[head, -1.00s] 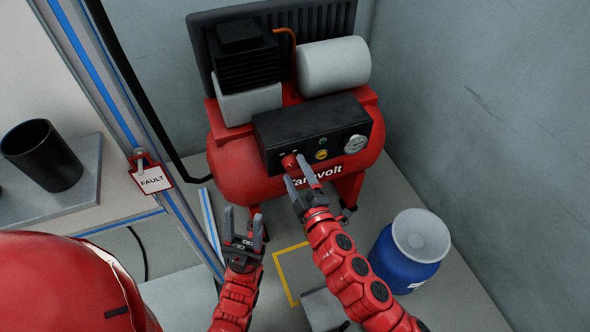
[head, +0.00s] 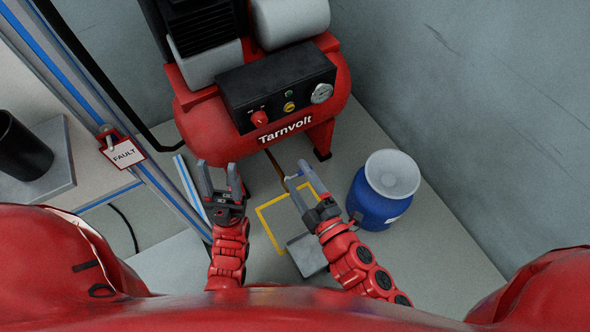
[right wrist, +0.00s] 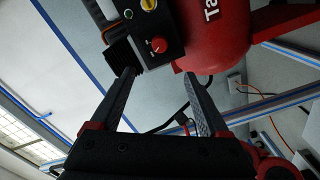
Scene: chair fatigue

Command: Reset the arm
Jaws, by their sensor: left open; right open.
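My left gripper (head: 222,183) is open and empty, its fingers pointing up in the head view, below the red compressor. My right gripper (head: 300,190) is open and empty, to the right of it and in front of the compressor. In the right wrist view its two fingers (right wrist: 160,95) are spread with nothing between them. The red compressor (head: 195,133), lettered Tarnvolt, stands at the top. Its black panel (head: 240,90) carries a red knob (head: 259,118), a yellow button and a gauge. The red knob also shows in the right wrist view (right wrist: 159,45), clear of the fingers.
A blue barrel (head: 370,205) with a pale top stands right of my right gripper. A grey box (head: 307,255) sits on the floor near the yellow marking (head: 266,230). A FAULT tag (head: 124,153) hangs on the frame post at left, beside a bench with a black cup (head: 22,150).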

